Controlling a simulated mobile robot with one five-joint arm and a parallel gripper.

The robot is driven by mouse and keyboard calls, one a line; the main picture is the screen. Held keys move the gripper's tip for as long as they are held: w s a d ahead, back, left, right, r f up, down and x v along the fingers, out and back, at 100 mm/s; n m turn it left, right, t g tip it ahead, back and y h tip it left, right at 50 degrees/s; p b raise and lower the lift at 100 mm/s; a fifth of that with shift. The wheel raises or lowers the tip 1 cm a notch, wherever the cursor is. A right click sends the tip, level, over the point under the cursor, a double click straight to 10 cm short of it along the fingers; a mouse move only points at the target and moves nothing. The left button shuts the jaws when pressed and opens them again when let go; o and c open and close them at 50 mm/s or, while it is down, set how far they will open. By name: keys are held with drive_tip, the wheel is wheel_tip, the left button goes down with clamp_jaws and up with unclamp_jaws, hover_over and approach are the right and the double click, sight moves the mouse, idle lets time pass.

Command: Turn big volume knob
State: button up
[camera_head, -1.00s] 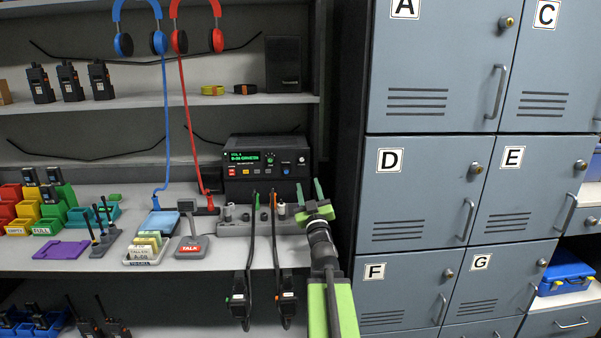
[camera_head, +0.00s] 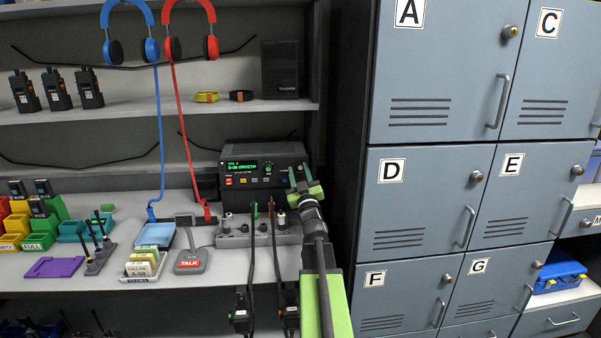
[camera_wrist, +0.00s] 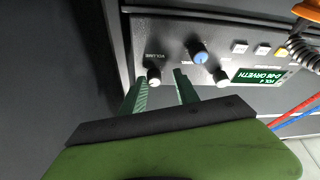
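The black radio console (camera_head: 250,190) stands on the shelf counter, with a green display (camera_head: 243,166) reading "VOL 4". In the wrist view, a dark knob with a pale face (camera_wrist: 154,77) sits beside a VOLUME label. A blue-faced knob (camera_wrist: 200,57) and another pale-faced knob (camera_wrist: 221,77) are to its right. My gripper (camera_head: 299,174) is at the console's right end, where it hides part of the panel. In the wrist view my gripper (camera_wrist: 160,76) is open, with its green fingers apart and the volume-labelled knob between or just beyond their tips. I cannot tell whether they touch it.
A grey stand (camera_head: 238,239) with small posts and hanging cabled handsets is in front of the console. The TALK pedestal (camera_head: 190,262) and card tray (camera_head: 143,266) are left of it. Grey lockers (camera_head: 425,205) stand close on the right.

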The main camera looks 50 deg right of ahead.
drive_tip(key=shift+s+d, duration=0.2)
drive_tip(key=shift+d, duration=0.05)
clamp_jaws()
drive_tip(key=shift+a+f, duration=0.1)
drive_tip(key=shift+a, duration=0.05)
idle(0.9)
drive_tip(key=shift+o, duration=1)
unclamp_jaws()
drive_tip(key=shift+d, duration=0.2)
